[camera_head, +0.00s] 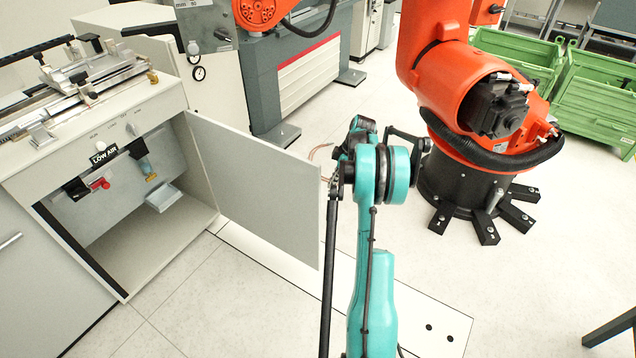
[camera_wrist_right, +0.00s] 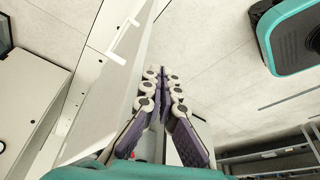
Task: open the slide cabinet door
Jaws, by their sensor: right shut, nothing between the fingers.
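The cabinet door (camera_head: 255,190) is a light grey panel, swung wide open from its hinge on the cabinet's right side. The cabinet (camera_head: 60,168) stands at the left with its lower compartment exposed. In the right wrist view the door (camera_wrist_right: 110,95) is seen nearly edge-on, with a white bar handle (camera_wrist_right: 124,40) on it. My right gripper (camera_wrist_right: 162,76) is shut and empty, its fingertips beside the door and beyond them floor. In the head view my teal right arm is just right of the door's free edge; its fingers are mostly hidden there. My left gripper is out of view.
Inside the cabinet are several small fittings and a grey box (camera_head: 162,197). A slide rig (camera_head: 70,90) sits on top. An orange robot arm (camera_head: 465,90) on a black base stands right, with green crates (camera_head: 600,100) behind. The floor in front is clear.

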